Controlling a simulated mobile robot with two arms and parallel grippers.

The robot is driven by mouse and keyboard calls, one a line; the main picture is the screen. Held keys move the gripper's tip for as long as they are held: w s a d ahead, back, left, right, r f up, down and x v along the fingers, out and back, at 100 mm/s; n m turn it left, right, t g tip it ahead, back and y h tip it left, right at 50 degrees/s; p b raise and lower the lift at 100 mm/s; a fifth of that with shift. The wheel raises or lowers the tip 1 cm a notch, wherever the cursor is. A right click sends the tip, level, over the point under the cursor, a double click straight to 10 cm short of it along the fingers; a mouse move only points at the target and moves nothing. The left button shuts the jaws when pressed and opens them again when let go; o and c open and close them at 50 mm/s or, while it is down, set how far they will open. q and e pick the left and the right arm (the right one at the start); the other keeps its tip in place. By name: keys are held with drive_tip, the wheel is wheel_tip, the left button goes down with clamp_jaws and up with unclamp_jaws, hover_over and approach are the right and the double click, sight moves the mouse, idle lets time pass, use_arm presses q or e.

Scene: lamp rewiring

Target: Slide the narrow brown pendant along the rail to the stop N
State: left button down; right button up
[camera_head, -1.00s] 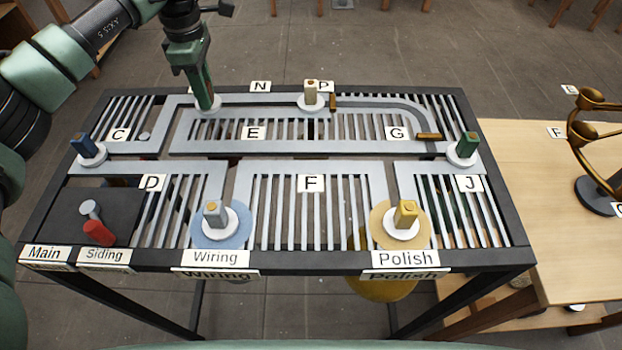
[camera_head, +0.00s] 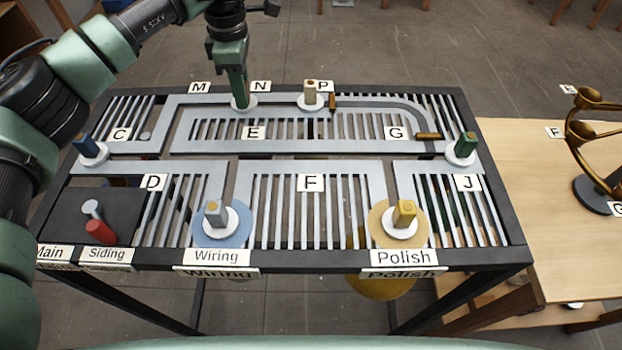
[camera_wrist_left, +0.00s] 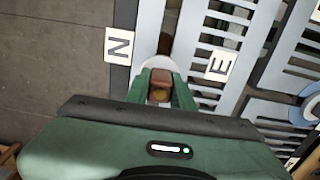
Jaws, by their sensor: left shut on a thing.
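My left gripper (camera_head: 240,104) is shut on the brown pendant, whose brown block (camera_wrist_left: 160,86) shows between the green fingertips in the left wrist view. Its white disc (camera_head: 250,108) sits on the back rail, with the fingers hiding most of the block in the head view. The N label (camera_head: 260,87) is just behind and slightly right of the disc; it also shows in the left wrist view (camera_wrist_left: 118,46). My right gripper is not in view.
On the same rail to the right, a beige pendant (camera_head: 310,93) stands near the P label (camera_head: 325,86). A brown bar (camera_head: 333,102) lies beside it. A blue pendant (camera_head: 88,147) is left and a green one (camera_head: 464,146) right. The M label (camera_head: 199,87) is behind the rail.

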use_arm(q)
drive_tip(key=c, duration=1.1)
unclamp_jaws()
drive_tip(key=shift+f, duration=0.1)
wheel_tip(320, 180, up, 7)
drive_tip(key=shift+r+b, duration=0.1)
drive_tip(key=shift+b, duration=0.7)
drive_tip(key=shift+r, duration=0.4)
